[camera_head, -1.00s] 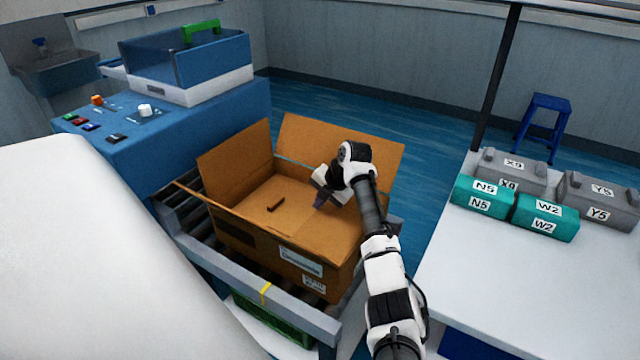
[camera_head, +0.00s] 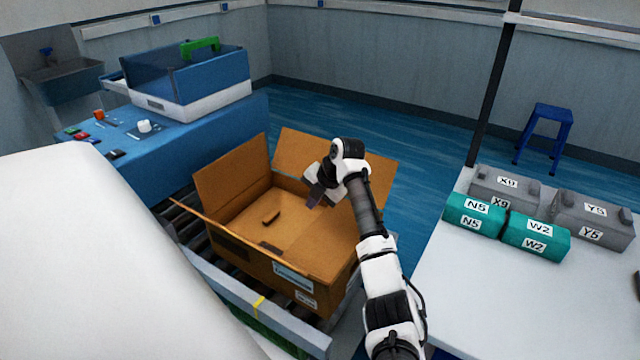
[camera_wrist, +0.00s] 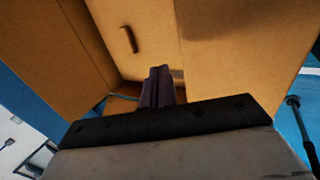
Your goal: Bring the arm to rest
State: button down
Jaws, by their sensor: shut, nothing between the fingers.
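My arm reaches up from the bottom right of the head view and bends down over the open cardboard box (camera_head: 283,258). My gripper (camera_head: 314,197) is over the right part of the box's opening, pointing down and to the left. In the wrist view its fingers (camera_wrist: 158,88) are together with nothing between them. The box (camera_wrist: 225,45) fills most of the wrist view beyond the fingers. A dark slot shows on the box's inside in the head view.
The box stands on a roller conveyor (camera_head: 240,300). A blue control bench (camera_head: 190,150) carries a blue-lidded case (camera_head: 190,85). At right, a white table (camera_head: 500,300) holds teal boxes (camera_head: 535,236) and grey boxes (camera_head: 592,220). A blue stool (camera_head: 545,130) stands behind.

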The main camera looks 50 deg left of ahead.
notch_tip(320, 180, up, 9)
jog(key=b, duration=0.1)
jog(key=shift+b, duration=0.3)
jog(key=shift+a, duration=0.15)
